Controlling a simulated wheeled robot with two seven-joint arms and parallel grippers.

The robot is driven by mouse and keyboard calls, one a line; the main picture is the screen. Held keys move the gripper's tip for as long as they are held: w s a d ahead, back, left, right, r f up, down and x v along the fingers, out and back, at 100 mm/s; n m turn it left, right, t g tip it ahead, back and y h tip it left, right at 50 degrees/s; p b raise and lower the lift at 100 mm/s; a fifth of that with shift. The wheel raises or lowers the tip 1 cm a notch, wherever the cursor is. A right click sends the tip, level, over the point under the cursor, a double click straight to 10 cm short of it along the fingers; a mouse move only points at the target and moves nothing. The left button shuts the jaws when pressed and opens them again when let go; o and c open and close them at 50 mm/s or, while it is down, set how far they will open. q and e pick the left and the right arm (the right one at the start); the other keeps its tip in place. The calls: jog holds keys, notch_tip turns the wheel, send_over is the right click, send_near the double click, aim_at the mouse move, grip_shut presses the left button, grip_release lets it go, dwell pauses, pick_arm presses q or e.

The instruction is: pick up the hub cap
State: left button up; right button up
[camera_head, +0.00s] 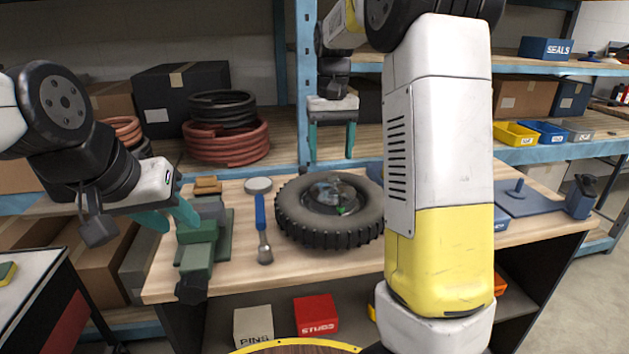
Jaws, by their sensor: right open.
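A flat round grey disc (258,185), which looks like the hub cap, lies on the wooden workbench (165,285) behind a blue-handled tool. A black knobbly tyre on a wheel (300,222) lies flat to its right, with grey and green parts in its centre. My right gripper (331,158) hangs above the far side of the wheel, fingers pointing down, open and empty. My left gripper (181,227) is at the left by the green vise, its teal fingers apart with nothing seen between them. My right arm hides part of the bench right of the wheel.
A green vise (197,250) stands at the bench's left front. The blue-handled tool (263,235) lies between vise and wheel. A wooden block (208,185) sits behind the vise. Shelves behind hold coiled hoses (227,140) and boxes. A blue upright (306,80) stands near my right gripper.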

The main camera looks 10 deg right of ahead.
aim_at(333, 177)
jog(key=f, duration=0.5)
jog(key=s+f, duration=0.1)
jog(key=f, duration=0.1)
jog(key=shift+d+f, duration=0.2)
jog(key=shift+d, duration=0.05)
grip_shut()
